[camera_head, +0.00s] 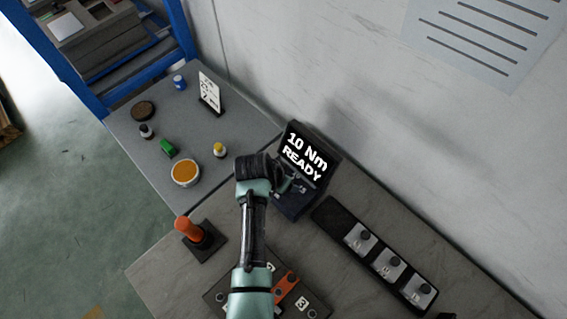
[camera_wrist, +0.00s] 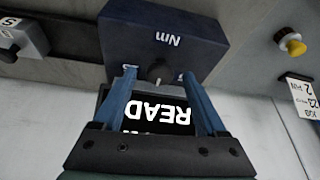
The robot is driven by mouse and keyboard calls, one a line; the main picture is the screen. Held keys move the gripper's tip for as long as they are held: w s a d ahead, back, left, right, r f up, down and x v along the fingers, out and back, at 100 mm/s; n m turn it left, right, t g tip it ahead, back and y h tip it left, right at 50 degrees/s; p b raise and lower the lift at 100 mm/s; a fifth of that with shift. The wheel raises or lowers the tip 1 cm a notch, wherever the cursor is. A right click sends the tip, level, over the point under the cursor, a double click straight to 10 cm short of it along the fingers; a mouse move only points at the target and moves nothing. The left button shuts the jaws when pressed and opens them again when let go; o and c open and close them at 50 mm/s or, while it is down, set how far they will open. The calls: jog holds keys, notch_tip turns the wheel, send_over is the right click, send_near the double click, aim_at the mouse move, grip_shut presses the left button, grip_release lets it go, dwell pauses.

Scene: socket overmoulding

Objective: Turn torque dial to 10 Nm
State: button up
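The torque unit (camera_head: 292,207) is a dark box with a black screen (camera_head: 304,157) behind it. The screen reads "10 Nm READY" in white. In the wrist view the unit's dark blue face (camera_wrist: 200,37) carries "Nm" and a small black dial (camera_wrist: 159,72), with its number marks partly hidden. My gripper (camera_wrist: 159,76) is open, with one blue finger on each side of the dial and visible gaps between. In the head view my gripper (camera_head: 284,181) is at the unit's front, partly hidden by my wrist.
A black strip with several grey switch blocks (camera_head: 388,263) lies right of the unit. An orange-handled lever (camera_head: 188,229) and a numbered plate with an orange bar (camera_head: 287,287) are nearer. Small items, including an orange-filled dish (camera_head: 186,173), stand on the left grey table (camera_head: 215,192).

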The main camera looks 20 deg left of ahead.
jog(key=b+v, duration=0.1)
jog(key=v, duration=1.2)
jog(key=shift+w, duration=0.1)
dwell(0.3)
